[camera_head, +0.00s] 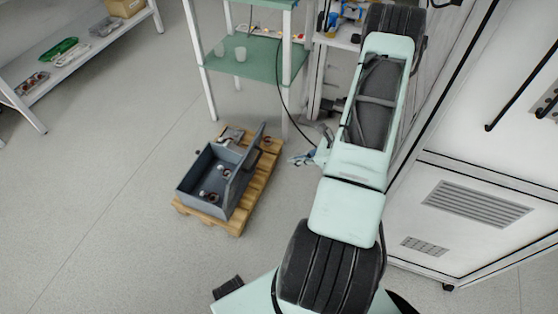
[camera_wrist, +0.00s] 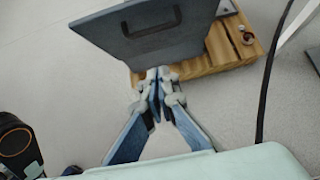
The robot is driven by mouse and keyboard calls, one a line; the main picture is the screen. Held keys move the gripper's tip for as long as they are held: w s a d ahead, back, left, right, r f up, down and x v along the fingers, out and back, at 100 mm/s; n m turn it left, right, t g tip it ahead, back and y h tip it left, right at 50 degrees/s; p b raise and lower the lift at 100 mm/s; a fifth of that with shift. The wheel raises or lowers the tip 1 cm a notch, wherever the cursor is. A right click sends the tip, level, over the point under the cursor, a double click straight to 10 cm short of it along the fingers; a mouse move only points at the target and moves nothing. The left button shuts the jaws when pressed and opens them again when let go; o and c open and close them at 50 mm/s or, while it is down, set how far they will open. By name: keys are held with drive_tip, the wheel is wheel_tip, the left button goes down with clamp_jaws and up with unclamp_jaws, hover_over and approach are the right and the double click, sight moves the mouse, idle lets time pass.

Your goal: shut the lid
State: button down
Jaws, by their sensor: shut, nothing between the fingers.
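A dark grey-blue box (camera_head: 207,181) stands on a wooden pallet on the floor, with a few small parts inside. Its lid (camera_head: 243,166) is open and stands up along the box's right side. In the wrist view the lid (camera_wrist: 143,33) shows its outer face, with a handle near its top edge. My gripper (camera_head: 300,160) is to the right of the lid, beside the pallet. In the wrist view my gripper (camera_wrist: 158,75) is shut and empty, its fingertips close together just below the lid's lower edge in the picture. I cannot tell whether they touch it.
The wooden pallet (camera_head: 265,168) carries some loose round parts behind the box. A green-shelved table (camera_head: 262,62) stands behind it, with a black cable (camera_head: 281,97) hanging down. A white cabinet (camera_head: 480,170) is at the right. The floor left of the pallet is clear.

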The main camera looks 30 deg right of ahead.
drive_tip(key=w+a+r+b+x, duration=0.1)
drive_tip(key=r+b+x, duration=0.1)
drive_tip(key=x, duration=1)
drive_tip(key=shift+w+a+b, duration=0.2)
drive_tip(key=shift+w+b, duration=0.15)
drive_tip(key=shift+b, duration=0.15)
drive_tip(key=shift+w+a+r, duration=0.1)
